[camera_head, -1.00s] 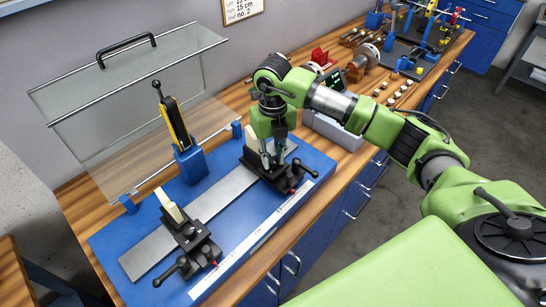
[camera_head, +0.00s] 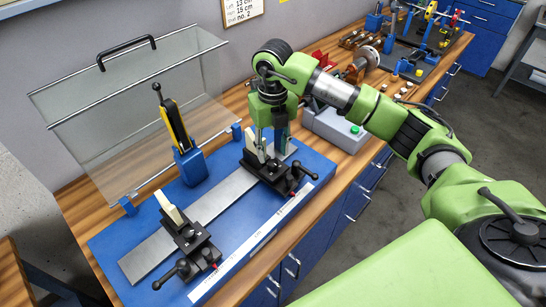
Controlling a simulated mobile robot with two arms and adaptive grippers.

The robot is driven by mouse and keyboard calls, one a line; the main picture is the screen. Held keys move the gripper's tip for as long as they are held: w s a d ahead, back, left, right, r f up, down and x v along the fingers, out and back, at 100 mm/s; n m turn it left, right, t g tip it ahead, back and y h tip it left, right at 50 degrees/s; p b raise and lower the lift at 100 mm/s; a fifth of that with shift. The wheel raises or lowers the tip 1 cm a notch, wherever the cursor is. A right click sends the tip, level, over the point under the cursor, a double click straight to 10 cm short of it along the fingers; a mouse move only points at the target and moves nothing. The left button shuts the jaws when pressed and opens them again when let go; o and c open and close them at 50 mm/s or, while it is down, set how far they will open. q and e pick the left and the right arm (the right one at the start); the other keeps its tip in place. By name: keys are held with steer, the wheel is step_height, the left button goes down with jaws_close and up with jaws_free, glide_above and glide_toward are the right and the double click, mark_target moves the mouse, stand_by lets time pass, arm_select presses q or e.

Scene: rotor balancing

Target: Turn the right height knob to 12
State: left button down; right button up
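The right support (camera_head: 268,172) is a dark block on the grey rail, with a black knob (camera_head: 309,171) and a red-tipped part on its front right side. My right gripper (camera_head: 270,154) points down over this support. Its two fingers look apart, around or just in front of the support's upper part. What lies between them is mostly hidden, so I cannot tell if they grip anything. The left support (camera_head: 192,238) stands on the same rail, with a cream wedge on top and a black handle (camera_head: 172,274). My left gripper is not in view.
The blue base plate (camera_head: 140,220) carries the grey rail (camera_head: 218,198). A yellow and black tool stands in a blue holder (camera_head: 190,165) behind it. A clear guard (camera_head: 135,110) stands at the back left. A grey box (camera_head: 335,128) sits right of my gripper.

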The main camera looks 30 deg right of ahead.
mark_target(273, 163)
step_height(273, 163, up, 8)
stand_by(0.5)
